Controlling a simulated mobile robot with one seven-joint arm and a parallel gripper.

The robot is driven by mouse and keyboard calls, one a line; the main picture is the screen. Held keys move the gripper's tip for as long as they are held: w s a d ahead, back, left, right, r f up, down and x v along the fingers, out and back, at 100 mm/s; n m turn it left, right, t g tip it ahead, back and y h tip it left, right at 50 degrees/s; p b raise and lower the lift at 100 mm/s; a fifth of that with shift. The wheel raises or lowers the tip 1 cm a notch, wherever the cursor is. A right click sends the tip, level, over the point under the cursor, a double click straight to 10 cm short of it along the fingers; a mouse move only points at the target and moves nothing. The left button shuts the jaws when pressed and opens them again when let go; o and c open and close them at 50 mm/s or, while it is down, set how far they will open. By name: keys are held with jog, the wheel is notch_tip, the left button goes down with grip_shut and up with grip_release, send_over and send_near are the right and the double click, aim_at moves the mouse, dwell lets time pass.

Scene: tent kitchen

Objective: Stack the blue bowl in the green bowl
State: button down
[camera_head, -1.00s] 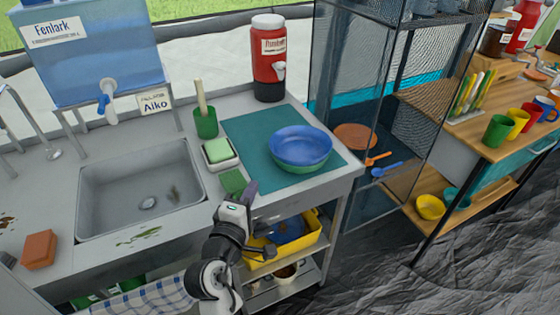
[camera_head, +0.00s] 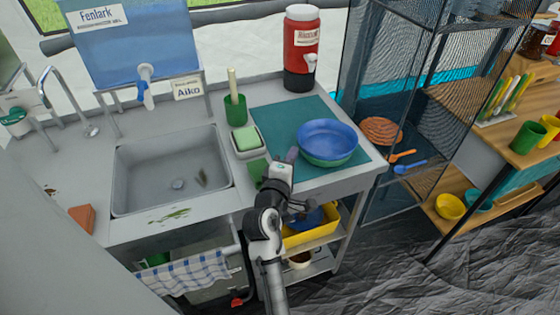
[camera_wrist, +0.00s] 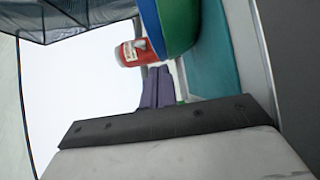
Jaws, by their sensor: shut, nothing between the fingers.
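The blue bowl (camera_head: 328,136) sits inside the green bowl (camera_head: 327,160), with the green rim and lower wall showing under it. Both rest on the teal mat (camera_head: 280,123) at the right end of the counter. In the wrist view the blue bowl (camera_wrist: 152,22) and green bowl (camera_wrist: 180,25) show at the top, apart from the fingers. My gripper (camera_head: 292,155) is just left of and in front of the bowls, over the counter's front edge. Its purple fingers (camera_wrist: 158,88) are together and hold nothing.
A red drink dispenser (camera_head: 301,50) stands behind the mat. A green cup (camera_head: 236,110) and a soap dish (camera_head: 247,141) stand left of it, beside the sink (camera_head: 170,170). A mesh cabinet (camera_head: 400,110) stands to the right. A yellow bin (camera_head: 318,230) sits on the shelf below.

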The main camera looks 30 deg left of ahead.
aim_at(304, 149)
jog(key=shift+w+d, duration=0.4)
jog(key=shift+w, duration=0.2)
jog(key=shift+w+d+r+p, duration=0.1)
jog(key=shift+w+d+p, duration=0.4)
jog(key=shift+w+p, duration=0.25)
jog(key=shift+a, duration=0.1)
